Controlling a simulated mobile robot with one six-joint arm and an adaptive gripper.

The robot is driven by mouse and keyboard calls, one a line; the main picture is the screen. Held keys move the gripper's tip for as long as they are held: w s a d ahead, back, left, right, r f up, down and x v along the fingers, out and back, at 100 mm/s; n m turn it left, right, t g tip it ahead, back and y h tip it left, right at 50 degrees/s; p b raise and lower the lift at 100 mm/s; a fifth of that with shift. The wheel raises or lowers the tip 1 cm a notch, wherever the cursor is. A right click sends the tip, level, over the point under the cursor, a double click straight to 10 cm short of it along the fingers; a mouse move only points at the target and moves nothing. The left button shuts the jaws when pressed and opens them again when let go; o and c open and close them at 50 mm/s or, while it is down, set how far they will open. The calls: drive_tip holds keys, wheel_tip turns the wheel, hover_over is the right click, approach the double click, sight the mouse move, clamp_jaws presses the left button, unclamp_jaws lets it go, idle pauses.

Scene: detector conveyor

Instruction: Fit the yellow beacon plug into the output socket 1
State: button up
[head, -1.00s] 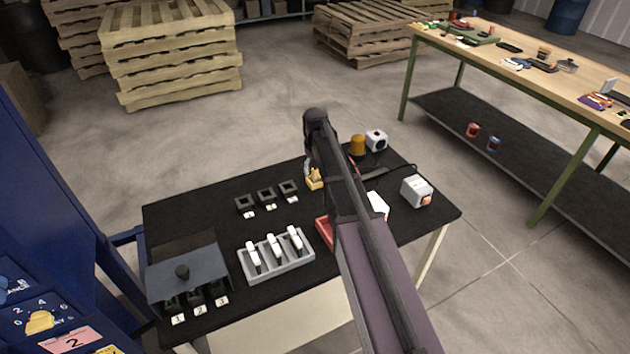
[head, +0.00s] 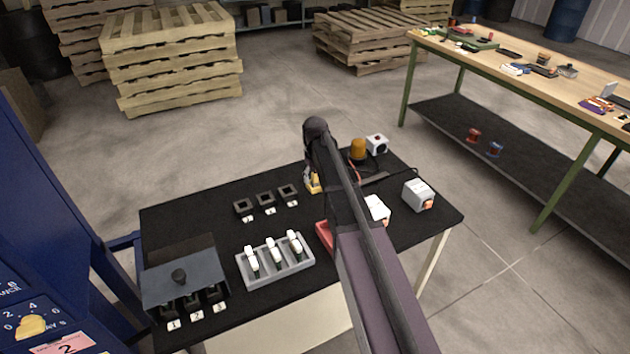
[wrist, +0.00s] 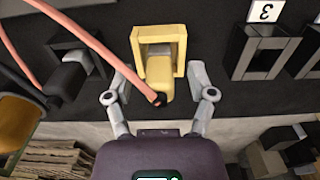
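The yellow beacon plug (wrist: 152,88) stands at a square yellow frame (wrist: 160,42) on the black table, with a red cable at its end. It also shows small in the head view (head: 313,185), partly behind my arm. My gripper (wrist: 162,78) has its two grey fingers apart, one on each side of the plug, with gaps visible. Several dark square sockets stand in a row left of the plug in the head view; the leftmost (head: 244,207) has a white label too small to read. In the wrist view, the socket labelled 3 (wrist: 265,52) is right of the plug.
An orange beacon (head: 358,149) and a white box (head: 377,142) stand behind my arm. A grey tray (head: 276,268) holds white-topped pieces. A grey-covered box (head: 183,284) with labels 1, 2 and 3 stands front left. A light grey box (head: 418,194) stands right.

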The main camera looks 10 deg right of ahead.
clamp_jaws()
drive_tip(key=shift+r, duration=0.15)
wheel_tip(320, 180, up, 3)
drive_tip(key=p, duration=0.3)
drive_tip(key=s+r+p, duration=0.1)
drive_tip(key=s+p, duration=0.1)
drive_tip(key=s, duration=1.4)
drive_tip(key=shift+r, duration=0.35)
